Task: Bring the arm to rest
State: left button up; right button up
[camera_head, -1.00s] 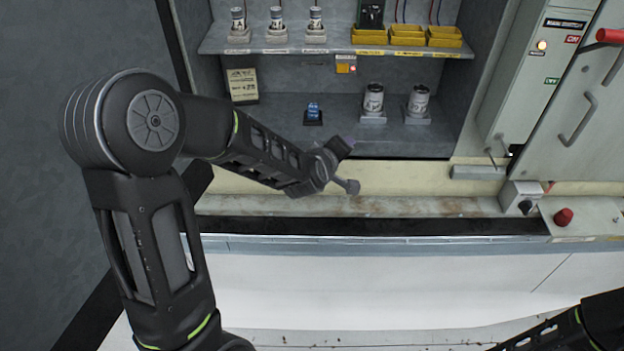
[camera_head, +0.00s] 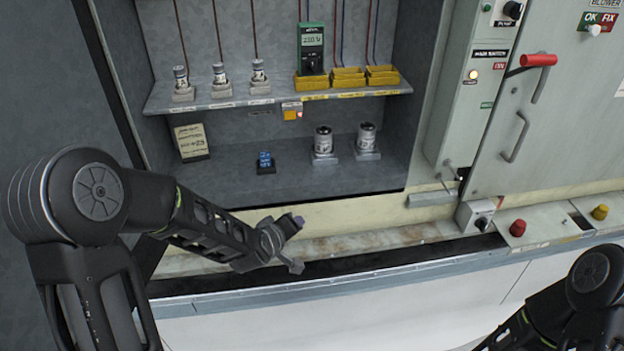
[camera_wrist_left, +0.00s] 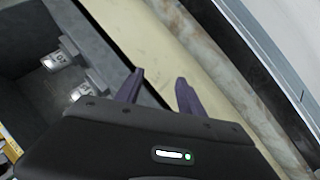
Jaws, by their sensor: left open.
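My left arm comes in from the left in the head view, and its left gripper (camera_head: 296,244) hangs in front of the cabinet's lower ledge. In the left wrist view the two purple fingers of this gripper (camera_wrist_left: 160,92) stand apart with nothing between them. Behind them are the pale ledge and the cabinet's lower compartment. My right arm shows at the lower right of the head view; its gripper is out of the picture.
The cabinet's upper shelf (camera_head: 225,103) holds three small canisters, yellow bins (camera_head: 347,78) and a green meter (camera_head: 311,47). Below stand two cans (camera_head: 323,140), a blue item (camera_head: 264,160) and a note card (camera_head: 191,141). A red-handled door (camera_head: 560,120) is at right.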

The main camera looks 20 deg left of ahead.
pick_arm(q)
jog(key=s+d+f+m+g+h, duration=0.2)
jog(key=s+d+f+m+g, duration=0.2)
jog(key=s+d+f, duration=0.3)
jog(key=s+d+f+m+g+h, duration=0.1)
jog(key=s+d+f+m+g, duration=0.2)
jog(key=s+f, duration=1.3)
jog(key=s+d+g, duration=0.2)
jog(key=s+d, duration=0.2)
jog(key=s, duration=0.2)
jog(key=shift+s+d+f+m+g+h, duration=0.2)
jog(key=shift+s+m+g+h, duration=0.1)
jog(key=shift+m+h, duration=0.1)
